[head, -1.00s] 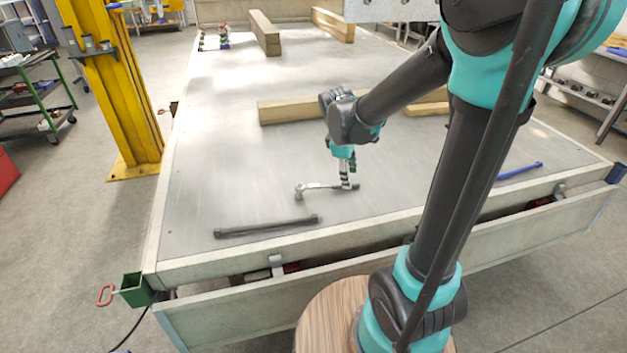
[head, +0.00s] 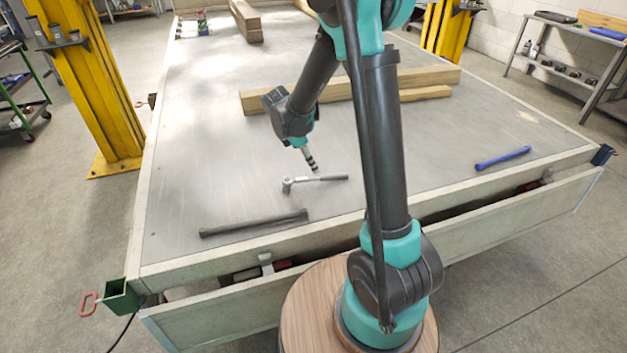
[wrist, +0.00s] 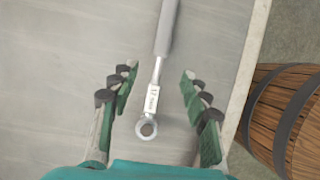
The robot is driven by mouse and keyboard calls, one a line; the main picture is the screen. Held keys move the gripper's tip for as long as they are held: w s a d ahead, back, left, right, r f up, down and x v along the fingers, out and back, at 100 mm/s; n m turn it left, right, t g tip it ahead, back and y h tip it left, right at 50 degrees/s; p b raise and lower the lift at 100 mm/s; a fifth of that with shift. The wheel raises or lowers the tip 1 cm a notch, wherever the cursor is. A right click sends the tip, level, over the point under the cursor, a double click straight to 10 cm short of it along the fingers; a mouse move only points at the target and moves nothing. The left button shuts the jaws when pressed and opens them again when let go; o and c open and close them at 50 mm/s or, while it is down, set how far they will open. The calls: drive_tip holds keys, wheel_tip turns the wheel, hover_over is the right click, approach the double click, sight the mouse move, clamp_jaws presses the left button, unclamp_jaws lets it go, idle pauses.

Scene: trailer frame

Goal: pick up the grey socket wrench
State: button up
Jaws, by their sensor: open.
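The grey socket wrench (head: 320,179) lies flat on the trailer bed, its ring head to the left in the head view and its dark grey handle to the right. My gripper (head: 314,166) is above it, pointing down at a slant. In the wrist view my gripper (wrist: 159,76) is open, with a green-and-black finger on each side of the wrench (wrist: 153,95). The ring head is nearer the palm, and the handle runs up out of that picture. Neither finger appears to touch it. The height above the bed is hard to judge.
A dark bar (head: 252,223) lies near the front edge of the bed (head: 190,190), a blue bar (head: 503,158) to the right. Wooden beams (head: 400,87) lie behind my gripper. A wooden barrel (wrist: 283,120) stands beside the trailer. The bed around the wrench is clear.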

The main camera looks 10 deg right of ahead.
sight(320, 176)
drive_tip(key=x, duration=0.8)
drive_tip(key=shift+d, duration=0.2)
drive_tip(key=shift+c, duration=0.3)
drive_tip(key=shift+r, duration=0.1)
clamp_jaws()
